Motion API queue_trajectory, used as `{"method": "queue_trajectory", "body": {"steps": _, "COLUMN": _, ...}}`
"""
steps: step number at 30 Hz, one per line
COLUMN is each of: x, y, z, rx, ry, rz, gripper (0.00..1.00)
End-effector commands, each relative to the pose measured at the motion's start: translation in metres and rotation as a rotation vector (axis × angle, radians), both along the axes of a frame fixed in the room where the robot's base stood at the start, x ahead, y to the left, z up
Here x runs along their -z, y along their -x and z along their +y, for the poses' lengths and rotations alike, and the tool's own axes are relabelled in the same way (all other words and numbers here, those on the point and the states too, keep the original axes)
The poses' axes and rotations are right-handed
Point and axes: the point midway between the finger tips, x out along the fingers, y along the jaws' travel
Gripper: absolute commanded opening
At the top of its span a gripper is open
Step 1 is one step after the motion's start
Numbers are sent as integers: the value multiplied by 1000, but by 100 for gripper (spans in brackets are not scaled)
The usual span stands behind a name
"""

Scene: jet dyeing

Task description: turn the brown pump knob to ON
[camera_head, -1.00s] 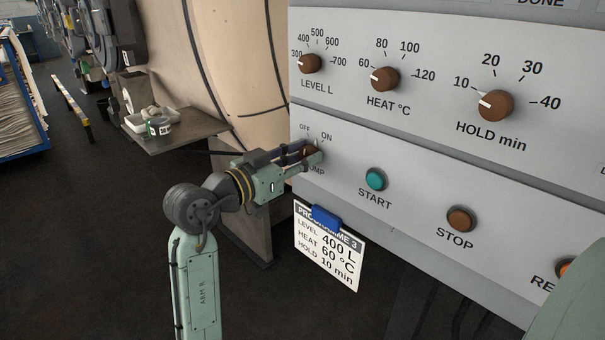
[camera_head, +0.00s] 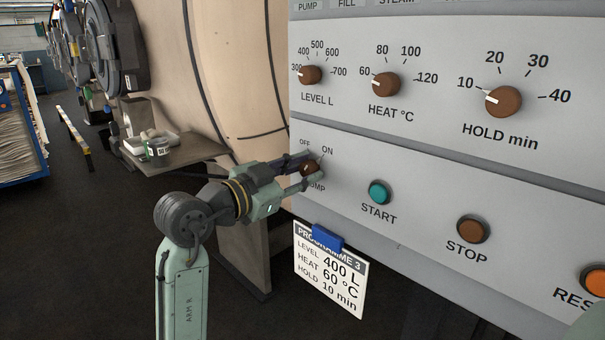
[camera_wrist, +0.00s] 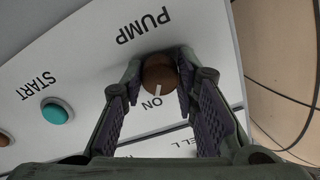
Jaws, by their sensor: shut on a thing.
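The brown pump knob (camera_head: 308,169) is at the left of the lower panel strip, between the OFF and ON marks above and the PUMP label below. My gripper (camera_head: 312,168) reaches it from the left and is shut on it, one finger on each side. In the wrist view, which shows the panel upside down, the knob (camera_wrist: 158,74) sits between my fingertips (camera_wrist: 160,66). Its white pointer line is turned toward the ON mark (camera_wrist: 151,103). The OFF mark is hidden there.
The green START button (camera_head: 380,192) and the STOP button (camera_head: 473,229) lie to the right. The LEVEL (camera_head: 310,75), HEAT (camera_head: 386,84) and HOLD (camera_head: 503,101) knobs are above. A programme card (camera_head: 330,272) hangs below. A side shelf (camera_head: 175,157) holds a tray and jar.

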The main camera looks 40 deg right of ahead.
Motion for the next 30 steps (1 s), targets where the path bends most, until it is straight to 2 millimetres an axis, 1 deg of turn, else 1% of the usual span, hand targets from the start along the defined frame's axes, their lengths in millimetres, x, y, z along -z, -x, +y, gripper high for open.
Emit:
{"method": "queue_trajectory", "body": {"steps": 6, "x": 0, "y": 0, "z": 0, "rx": 1, "ry": 0, "rz": 1, "gripper": 0}}
{"method": "queue_trajectory", "body": {"steps": 7, "x": 0, "y": 0, "z": 0, "rx": 1, "ry": 0, "rz": 1, "gripper": 28}}
{"method": "queue_trajectory", "body": {"steps": 15, "x": 0, "y": 0, "z": 0, "rx": 0, "ry": 0, "rz": 1, "gripper": 46}}
{"method": "queue_trajectory", "body": {"steps": 16, "x": 0, "y": 0, "z": 0, "rx": 0, "ry": 0, "rz": 1, "gripper": 48}}
{"method": "queue_trajectory", "body": {"steps": 25, "x": 0, "y": 0, "z": 1, "rx": 0, "ry": 0, "rz": 1, "gripper": 48}}
{"method": "queue_trajectory", "body": {"steps": 28, "x": 0, "y": 0, "z": 8, "rx": -2, "ry": 0, "rz": 1, "gripper": 48}}
{"method": "queue_trajectory", "body": {"steps": 30, "x": 0, "y": 0, "z": 18, "rx": -4, "ry": 2, "rz": 0, "gripper": 48}}
